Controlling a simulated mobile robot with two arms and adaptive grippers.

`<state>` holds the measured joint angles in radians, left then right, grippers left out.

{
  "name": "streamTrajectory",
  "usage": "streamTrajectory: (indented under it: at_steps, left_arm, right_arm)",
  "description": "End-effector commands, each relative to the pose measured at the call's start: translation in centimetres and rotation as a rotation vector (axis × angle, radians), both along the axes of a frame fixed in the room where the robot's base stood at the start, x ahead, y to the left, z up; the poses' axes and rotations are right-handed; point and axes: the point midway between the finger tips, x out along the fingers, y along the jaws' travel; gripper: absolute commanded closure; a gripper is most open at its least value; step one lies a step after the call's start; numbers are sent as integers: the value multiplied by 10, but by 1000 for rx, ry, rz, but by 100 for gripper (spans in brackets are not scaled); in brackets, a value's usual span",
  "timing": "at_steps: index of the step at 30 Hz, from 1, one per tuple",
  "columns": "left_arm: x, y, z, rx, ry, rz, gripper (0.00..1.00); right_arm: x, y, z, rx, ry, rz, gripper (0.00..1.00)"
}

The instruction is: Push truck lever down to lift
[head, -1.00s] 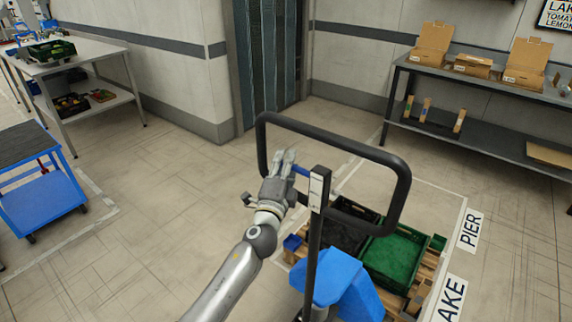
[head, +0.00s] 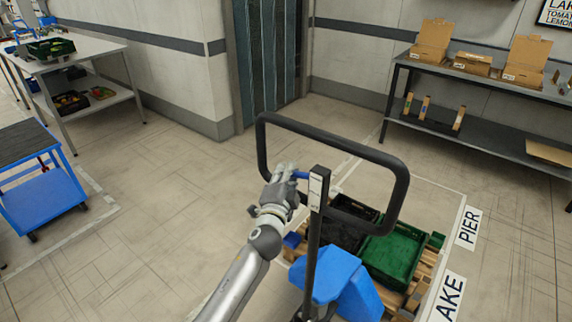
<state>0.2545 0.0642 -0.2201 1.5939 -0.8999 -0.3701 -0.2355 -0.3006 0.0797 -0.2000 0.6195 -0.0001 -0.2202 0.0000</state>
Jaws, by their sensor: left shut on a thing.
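The pallet truck stands in the middle right, with a black loop handle (head: 398,205), a dark upright post (head: 314,235) and a blue body (head: 343,280). My right gripper is not in view.
Behind the truck, a green crate (head: 392,256) and a black crate (head: 346,235) sit on a wooden pallet (head: 424,268). A shelf table with cardboard boxes (head: 430,45) stands at the back right. A blue cart (head: 48,200) is at the left. The floor between is clear.

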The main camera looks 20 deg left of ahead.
Motion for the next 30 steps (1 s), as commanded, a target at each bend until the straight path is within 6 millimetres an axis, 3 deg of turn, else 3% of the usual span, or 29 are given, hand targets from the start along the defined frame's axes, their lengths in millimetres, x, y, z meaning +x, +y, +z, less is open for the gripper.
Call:
streamTrajectory:
  at_steps: [11,12,17,30]
  left_arm:
    - [-1,-2,-6,-52,22,1,100]
    - [-1,-2,-6,-52,22,1,84]
    - [-1,-2,-6,-51,22,0,64]
    - [-6,-2,-8,-49,24,1,63]
  right_arm:
    - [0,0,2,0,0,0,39]
    - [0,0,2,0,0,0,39]
    - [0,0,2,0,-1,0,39]
    - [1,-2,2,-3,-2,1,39]
